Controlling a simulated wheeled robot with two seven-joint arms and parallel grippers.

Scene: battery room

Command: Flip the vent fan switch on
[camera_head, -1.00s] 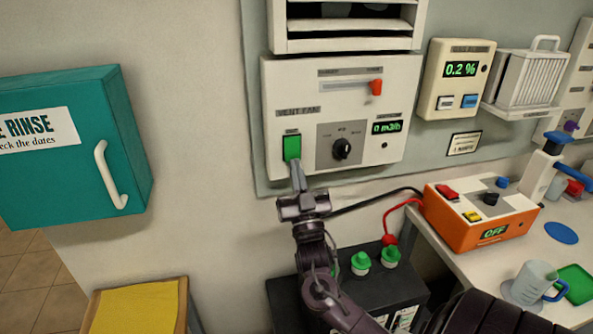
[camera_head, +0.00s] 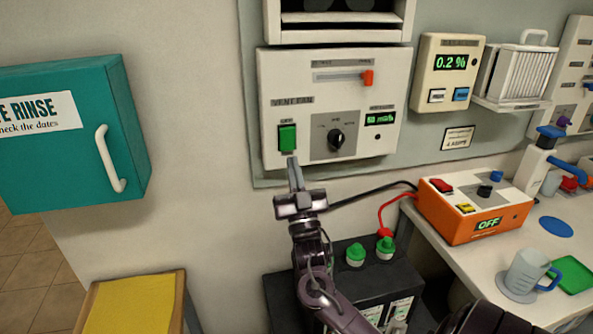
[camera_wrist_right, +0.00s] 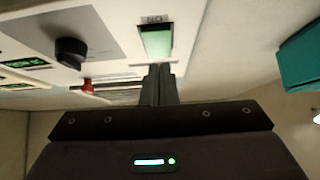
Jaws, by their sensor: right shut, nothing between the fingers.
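The vent fan panel (camera_head: 360,90) is a white box on the wall with a green rocker switch (camera_head: 287,138) at its lower left. The switch also shows in the right wrist view (camera_wrist_right: 157,40), lit green. A black knob (camera_head: 336,139) and a small green-lettered display (camera_head: 380,118) sit to its right. My right gripper (camera_head: 293,163) is shut and empty, its fingertips pointing up just below the switch. In the right wrist view the fingertips (camera_wrist_right: 158,70) are just short of the switch, with a small gap. My left gripper is not in view.
A teal cabinet (camera_head: 75,150) hangs at left above a yellow-topped stool (camera_head: 135,305). A black battery (camera_head: 345,280) with green caps stands below the panel. An orange charger reading OFF (camera_head: 475,208) and a mug (camera_head: 525,273) are on the bench at right.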

